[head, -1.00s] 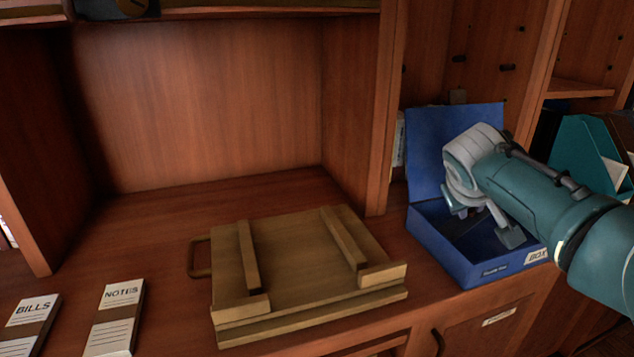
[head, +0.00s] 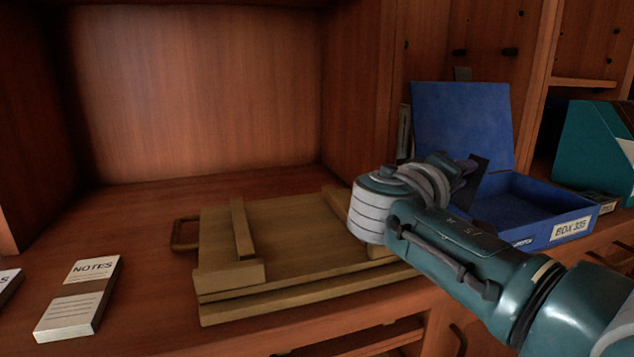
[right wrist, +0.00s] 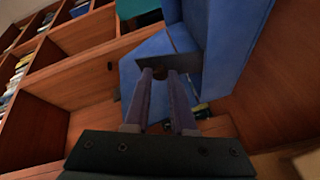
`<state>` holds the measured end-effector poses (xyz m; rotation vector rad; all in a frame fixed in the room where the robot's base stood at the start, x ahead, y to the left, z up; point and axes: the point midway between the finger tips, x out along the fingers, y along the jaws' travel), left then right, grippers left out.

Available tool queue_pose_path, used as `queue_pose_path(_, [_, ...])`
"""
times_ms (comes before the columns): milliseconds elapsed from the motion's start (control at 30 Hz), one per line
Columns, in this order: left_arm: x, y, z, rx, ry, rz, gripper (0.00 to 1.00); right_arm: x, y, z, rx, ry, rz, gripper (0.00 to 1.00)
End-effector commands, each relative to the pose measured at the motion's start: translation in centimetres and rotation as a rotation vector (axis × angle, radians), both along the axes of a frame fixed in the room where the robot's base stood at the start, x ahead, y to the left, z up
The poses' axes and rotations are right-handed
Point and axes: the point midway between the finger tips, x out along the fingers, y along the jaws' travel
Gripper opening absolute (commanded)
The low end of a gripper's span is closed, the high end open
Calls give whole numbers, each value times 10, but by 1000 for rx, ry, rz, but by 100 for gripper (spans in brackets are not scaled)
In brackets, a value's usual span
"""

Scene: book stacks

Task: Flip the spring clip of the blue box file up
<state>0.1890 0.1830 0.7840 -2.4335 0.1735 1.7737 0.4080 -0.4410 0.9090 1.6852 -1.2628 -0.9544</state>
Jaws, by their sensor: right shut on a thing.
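The blue box file (head: 540,210) stands open on the shelf at the right of the head view, its lid (head: 462,120) raised at the back. My right gripper (head: 467,172) is at the left side of the box. It is shut on a dark flat piece, which looks like the spring clip (head: 482,176). The clip stands tilted up above the left part of the box. In the right wrist view the two fingers (right wrist: 166,78) close on the dark clip (right wrist: 185,61), with the blue box around it. My left gripper is out of view.
A wooden crate-like board (head: 290,240) with a handle lies left of the box, under my right arm. A white NOTES box (head: 80,298) lies at front left. A teal file holder (head: 590,150) stands to the right. The alcove behind the board is empty.

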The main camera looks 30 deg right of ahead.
Motion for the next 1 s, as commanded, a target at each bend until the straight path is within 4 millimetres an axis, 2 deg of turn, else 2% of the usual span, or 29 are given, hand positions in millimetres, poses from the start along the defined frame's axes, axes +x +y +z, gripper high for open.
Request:
queue_pose_path(33, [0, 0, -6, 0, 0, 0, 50, 1, 2, -5, -11, 6, 5, 0])
queue_pose_path(133, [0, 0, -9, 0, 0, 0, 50, 1, 3, -4, -29, 12, 5, 0])
queue_pose_path(633, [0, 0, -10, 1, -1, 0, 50, 1, 4, -3, -44, 16, 3, 0])
queue_pose_path(667, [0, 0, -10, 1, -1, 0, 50, 1, 4, -3, -44, 16, 3, 25])
queue_pose_path(900, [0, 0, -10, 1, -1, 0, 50, 1, 4, -2, -45, 15, 1, 52])
queue_pose_path(1000, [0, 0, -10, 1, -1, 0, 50, 1, 3, -1, -46, 14, 1, 54])
